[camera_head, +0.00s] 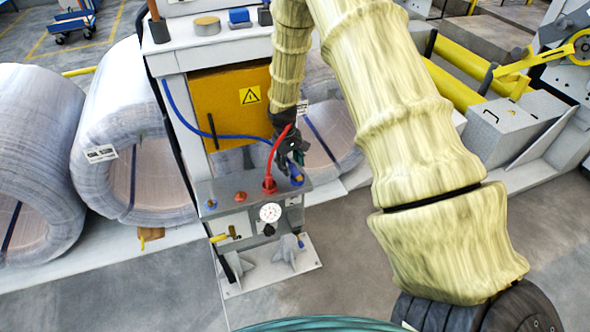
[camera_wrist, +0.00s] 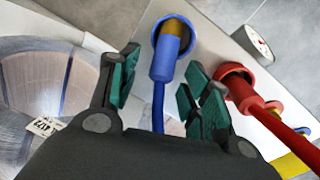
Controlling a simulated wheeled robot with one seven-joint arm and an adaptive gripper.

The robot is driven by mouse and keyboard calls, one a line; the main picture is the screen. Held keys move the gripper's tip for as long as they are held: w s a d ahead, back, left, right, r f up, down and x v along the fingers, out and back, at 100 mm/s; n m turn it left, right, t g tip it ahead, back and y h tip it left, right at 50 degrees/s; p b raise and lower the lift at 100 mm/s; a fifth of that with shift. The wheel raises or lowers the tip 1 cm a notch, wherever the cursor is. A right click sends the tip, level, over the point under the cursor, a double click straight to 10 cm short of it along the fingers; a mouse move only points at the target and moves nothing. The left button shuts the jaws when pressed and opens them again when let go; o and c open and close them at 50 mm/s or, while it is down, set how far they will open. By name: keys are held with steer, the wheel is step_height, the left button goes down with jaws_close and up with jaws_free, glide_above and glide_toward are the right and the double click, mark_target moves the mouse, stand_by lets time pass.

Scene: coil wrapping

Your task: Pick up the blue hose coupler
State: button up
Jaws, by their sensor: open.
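The blue hose coupler (camera_wrist: 165,60) sits in a socket on the grey panel, with its blue hose running down between my fingers in the wrist view. In the head view the coupler (camera_head: 296,179) shows just below my gripper (camera_head: 290,152), at the right end of the panel top. My gripper (camera_wrist: 162,84) is open in the wrist view. One green-padded finger is left of the coupler and the other right of it, with gaps on both sides. The head view partly hides the fingertips behind the wrist.
A red coupler (camera_wrist: 244,94) with a red hose stands close to the right finger in the wrist view. A pressure gauge (camera_head: 270,212) and a yellow-handled valve (camera_head: 219,238) are on the panel front (camera_head: 238,225). Large wrapped coils (camera_head: 125,100) stand at the left.

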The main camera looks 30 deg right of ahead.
jaws_close()
steer(key=shift+r, duration=0.1)
stand_by(0.4)
